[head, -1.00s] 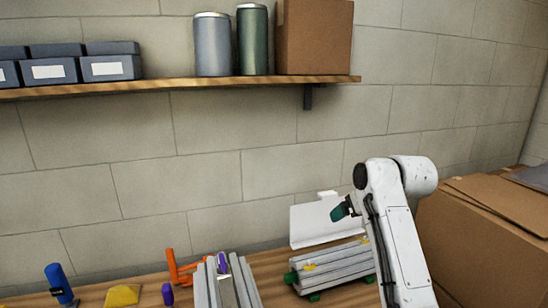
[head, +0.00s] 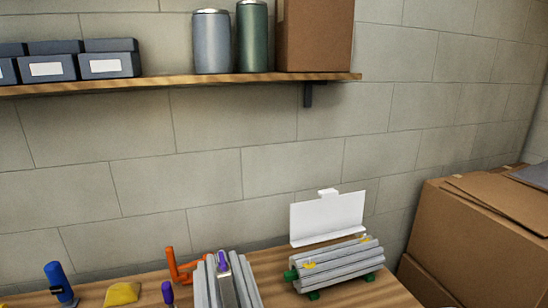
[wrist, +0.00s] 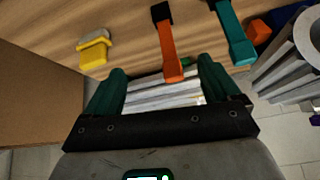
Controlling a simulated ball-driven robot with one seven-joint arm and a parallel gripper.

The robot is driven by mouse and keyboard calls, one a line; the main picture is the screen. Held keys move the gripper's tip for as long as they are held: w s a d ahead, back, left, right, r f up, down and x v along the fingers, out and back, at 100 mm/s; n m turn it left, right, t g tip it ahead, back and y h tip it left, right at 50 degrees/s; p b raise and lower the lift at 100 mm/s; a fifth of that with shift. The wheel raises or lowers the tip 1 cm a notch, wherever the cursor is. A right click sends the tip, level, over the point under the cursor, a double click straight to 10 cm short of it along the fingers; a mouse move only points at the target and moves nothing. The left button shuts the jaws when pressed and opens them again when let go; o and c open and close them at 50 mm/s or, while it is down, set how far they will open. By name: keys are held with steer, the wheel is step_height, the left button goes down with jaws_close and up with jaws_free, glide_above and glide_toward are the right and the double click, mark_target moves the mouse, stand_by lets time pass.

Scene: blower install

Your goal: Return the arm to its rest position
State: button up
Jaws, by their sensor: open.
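My gripper (wrist: 161,66) shows in the wrist view, with its two dark green fingers spread wide apart. Pale grey ribbed slats (wrist: 160,95) show between and beyond the fingers; I cannot tell how far below they are, and nothing looks gripped. In the head view my arm and gripper are out of the picture. A grey ribbed unit (head: 335,264) with green feet and yellow parts lies on the bench at the right, in front of a white upright panel (head: 328,217). A second grey ribbed piece (head: 243,290) lies at the bottom middle.
On the wooden bench (head: 200,288) are an orange clamp (head: 172,264), a blue tool (head: 57,280) and a yellow block (head: 122,294). A large cardboard box (head: 470,240) stands at the right. A wall shelf (head: 180,84) holds small boxes and canisters.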

steer(key=s+d+f+g, duration=0.1)
steer(key=s+f, duration=0.2)
steer(key=s, duration=0.8)
steer(key=s+d+f+m+g+h, duration=0.1)
steer(key=s+f, duration=0.3)
steer(key=s, duration=0.7)
steer(key=s+d+f+m+g, duration=0.1)
steer(key=s+d+f+g, duration=0.2)
steer(key=s, duration=0.8)
steer(key=shift+s+f+h, duration=0.2)
steer(key=shift+f+h, duration=0.1)
steer(key=shift+f, duration=0.25)
